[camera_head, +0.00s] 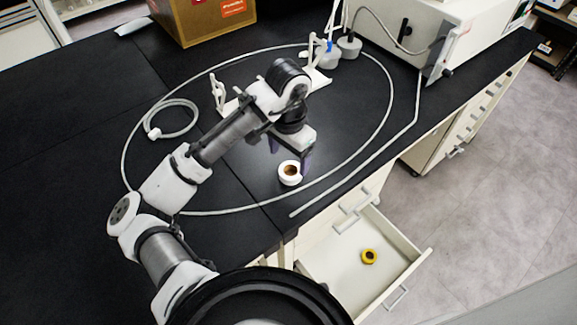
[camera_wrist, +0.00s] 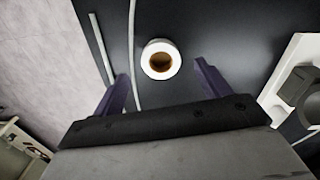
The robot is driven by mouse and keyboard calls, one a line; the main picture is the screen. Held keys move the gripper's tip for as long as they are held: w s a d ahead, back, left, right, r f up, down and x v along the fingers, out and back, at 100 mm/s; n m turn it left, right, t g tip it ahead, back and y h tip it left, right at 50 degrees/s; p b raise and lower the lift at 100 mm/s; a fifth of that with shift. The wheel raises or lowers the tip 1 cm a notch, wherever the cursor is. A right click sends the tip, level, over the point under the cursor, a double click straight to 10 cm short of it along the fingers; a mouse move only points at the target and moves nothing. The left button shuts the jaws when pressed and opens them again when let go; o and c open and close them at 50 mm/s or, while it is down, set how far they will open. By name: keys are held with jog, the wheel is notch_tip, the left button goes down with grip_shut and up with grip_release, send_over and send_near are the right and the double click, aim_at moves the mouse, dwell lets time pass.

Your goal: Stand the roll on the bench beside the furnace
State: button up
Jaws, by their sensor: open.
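A white roll (camera_head: 290,180) with a brown core sits on the black bench (camera_head: 60,160) near its front edge, hole facing up. In the wrist view the roll (camera_wrist: 147,62) is ahead of and between my open fingers, with clear gaps on both sides. My gripper (camera_wrist: 161,80) is open and empty; in the head view it is just behind the roll, partly hidden by my wrist. A yellow roll (camera_head: 369,257) lies in the open drawer below the bench. The white boxy unit (camera_head: 415,25) at the back right appears to be the furnace.
A pale hose (camera_head: 388,105) loops around the arm and white roll. A white stand (camera_head: 318,78) and grey-capped bottles (camera_head: 349,46) are behind my gripper. A cardboard box (camera_head: 205,18) stands at the back. The open drawer (camera_head: 330,265) juts out in front.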

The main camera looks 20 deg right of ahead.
aim_at(289, 172)
notch_tip(289, 172, up, 7)
jog(key=shift+f, duration=0.15)
dwell(0.4)
